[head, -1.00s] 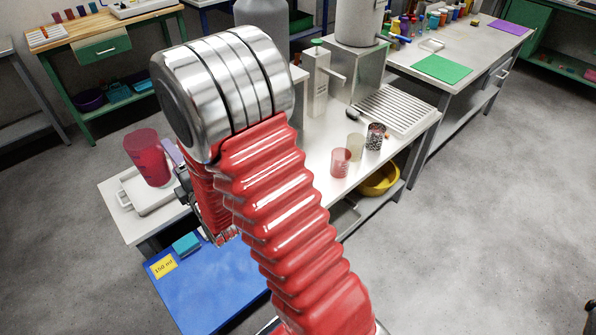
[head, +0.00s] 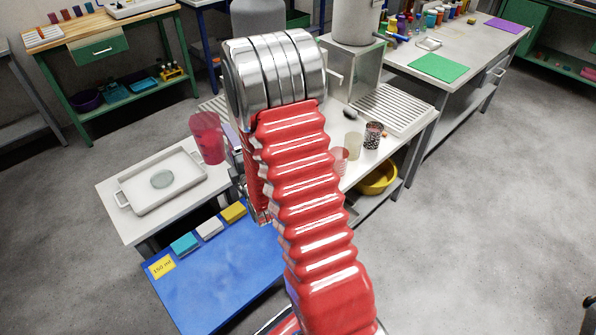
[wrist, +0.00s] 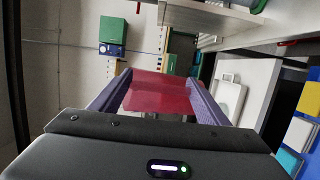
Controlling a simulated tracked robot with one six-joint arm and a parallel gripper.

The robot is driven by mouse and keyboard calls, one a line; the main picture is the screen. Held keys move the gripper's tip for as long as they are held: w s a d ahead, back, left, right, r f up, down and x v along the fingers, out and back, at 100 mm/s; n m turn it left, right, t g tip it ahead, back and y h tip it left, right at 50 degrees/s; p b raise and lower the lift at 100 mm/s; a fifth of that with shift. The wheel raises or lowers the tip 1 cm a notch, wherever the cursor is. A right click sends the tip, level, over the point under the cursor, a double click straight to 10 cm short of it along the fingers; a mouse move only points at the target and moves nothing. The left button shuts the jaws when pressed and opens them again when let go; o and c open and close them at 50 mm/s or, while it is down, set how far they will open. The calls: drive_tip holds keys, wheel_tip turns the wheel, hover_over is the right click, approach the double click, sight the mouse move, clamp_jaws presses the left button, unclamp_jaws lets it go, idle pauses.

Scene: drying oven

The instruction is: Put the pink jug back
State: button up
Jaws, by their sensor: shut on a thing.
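The pink jug (head: 208,137) is a translucent, dark pink vessel. In the head view it is in the air, beyond the right end of the white tray and left of my arm. My gripper (wrist: 150,92) is shut on the jug in the wrist view, with a purple-grey finger on each side of it. The jug (wrist: 160,93) fills the space between the fingers. In the head view my arm hides most of the gripper.
A white tray (head: 128,199) with a round glass disc (head: 162,179) stands on the white table at left. A blue surface (head: 215,268) carries several coloured blocks and a yellow "150 ml" label (head: 161,266). Several cups, including a speckled one (head: 373,134), stand on the right bench.

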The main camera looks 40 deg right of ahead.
drive_tip(key=s+d+f+m+h, duration=0.1)
drive_tip(key=s+d+h, duration=0.1)
drive_tip(key=d, duration=0.5)
drive_tip(key=s+d+f+m+g+h, duration=0.1)
drive_tip(key=s+d+f, duration=0.1)
drive_tip(key=s+d, duration=0.3)
drive_tip(key=s+d+f+m+g+h, duration=0.1)
drive_tip(key=s+d, duration=0.3)
drive_tip(key=d, duration=0.7)
drive_tip(key=shift+s+f+m+h, duration=0.15)
drive_tip(key=shift+f+m+h, duration=0.25)
drive_tip(key=shift+f+h, duration=0.3)
drive_tip(key=shift+r, duration=0.1)
drive_tip(key=shift+f, duration=3)
drive_tip(key=shift+f, duration=2)
